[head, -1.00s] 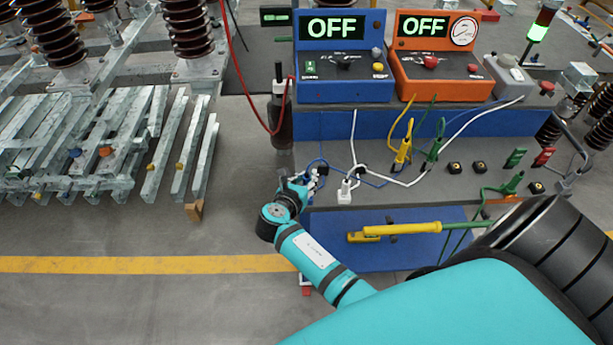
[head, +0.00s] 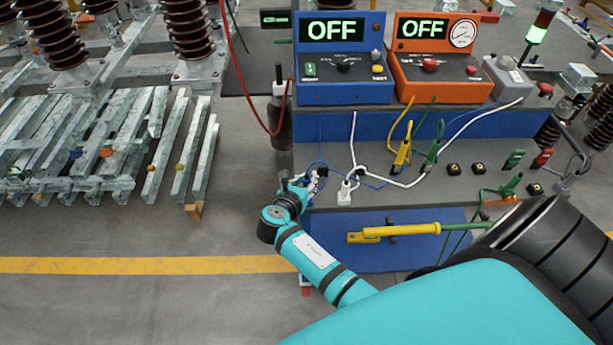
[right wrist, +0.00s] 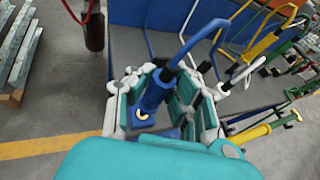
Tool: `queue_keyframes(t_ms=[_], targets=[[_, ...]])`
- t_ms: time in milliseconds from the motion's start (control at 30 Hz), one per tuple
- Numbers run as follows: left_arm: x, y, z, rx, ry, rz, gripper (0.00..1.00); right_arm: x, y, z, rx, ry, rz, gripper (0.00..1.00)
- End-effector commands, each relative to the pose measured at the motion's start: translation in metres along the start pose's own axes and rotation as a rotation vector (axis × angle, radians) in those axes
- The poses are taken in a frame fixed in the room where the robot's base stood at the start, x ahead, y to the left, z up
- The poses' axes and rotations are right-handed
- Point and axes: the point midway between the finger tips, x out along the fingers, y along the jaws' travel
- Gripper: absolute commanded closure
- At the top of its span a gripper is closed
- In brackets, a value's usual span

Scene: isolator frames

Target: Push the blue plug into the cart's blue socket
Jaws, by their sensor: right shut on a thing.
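My right gripper (head: 308,182) is low at the left front corner of the cart's grey top. In the right wrist view its pale, teal-padded fingers (right wrist: 160,92) are shut around the blue plug (right wrist: 154,94). A thick blue cable (right wrist: 195,43) arches up from the plug. A yellowish ring shows at the plug's lower end, with a blue surface just below and beside it. I cannot tell this surface apart as the blue socket, nor whether the plug touches it. In the head view the gripper hides the plug. My left gripper is in neither view.
A white plug (head: 344,193) stands just right of my gripper. Yellow (head: 401,152) and green (head: 433,150) clamps stand farther right on the cart. A yellow-handled rod (head: 395,231) lies along the blue front. Blue (head: 342,63) and orange (head: 440,65) units stand behind.

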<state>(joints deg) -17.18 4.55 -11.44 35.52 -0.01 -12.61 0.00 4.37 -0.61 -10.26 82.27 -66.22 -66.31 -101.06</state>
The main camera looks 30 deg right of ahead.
Motion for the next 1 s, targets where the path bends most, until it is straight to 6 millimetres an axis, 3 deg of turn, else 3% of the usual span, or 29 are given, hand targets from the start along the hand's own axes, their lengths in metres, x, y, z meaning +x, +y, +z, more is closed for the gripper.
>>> queue_keyframes(t_ms=[1000], targets=[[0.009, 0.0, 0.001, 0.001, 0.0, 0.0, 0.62, 0.008, 0.001, -0.019, 0.0, 0.0, 0.0, 1.0]])
